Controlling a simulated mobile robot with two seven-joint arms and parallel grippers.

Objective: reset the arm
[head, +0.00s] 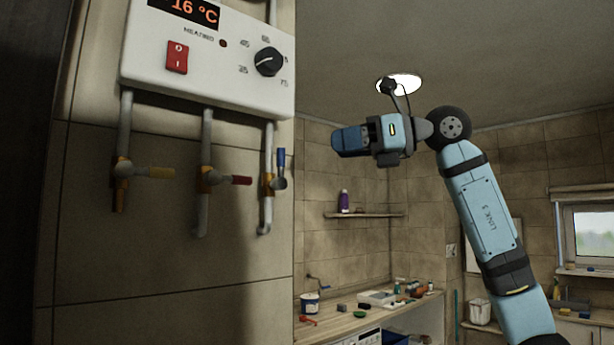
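My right arm reaches up from the lower right of the head view. Its blue and black gripper (350,140) is raised in the air near the middle and points left, towards the wall with the white control box. Its fingers are seen from the side and overlap, so I cannot tell whether they are open or shut. Nothing is seen hanging from it. My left gripper is not in view.
A white heater box (205,60) with a red switch (177,57) and black dial (268,62) is on the tiled wall at left. Below are pipes with yellow, red and blue valve handles (281,160). Behind are a shelf (365,215), a cluttered counter (345,325) and a window (592,232).

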